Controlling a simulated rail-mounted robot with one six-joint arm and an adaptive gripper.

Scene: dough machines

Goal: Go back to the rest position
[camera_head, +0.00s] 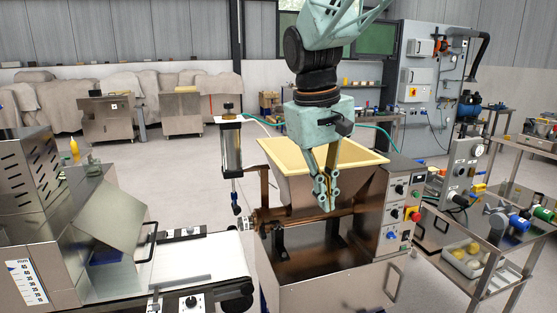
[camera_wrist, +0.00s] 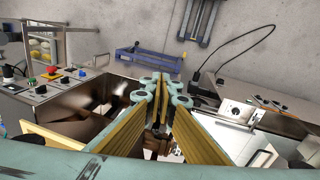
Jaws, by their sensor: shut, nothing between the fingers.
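My gripper (camera_head: 327,190) hangs pointing down in the head view, in front of the hopper (camera_head: 284,187) of the dough machine. Its fingers are together with nothing between them. In the wrist view the green gripper fingers (camera_wrist: 163,84) meet in the middle of the picture, with yellowish pads behind them. The hopper has a pale yellow rim and a steel body. I cannot tell whether the gripper touches the hopper.
A control panel (camera_head: 398,212) with knobs and a red button is right of the hopper. A white conveyor belt (camera_head: 200,262) lies at lower left beside a steel machine (camera_head: 35,215). A steel cart (camera_head: 488,268) stands at right. Open floor lies behind the machines.

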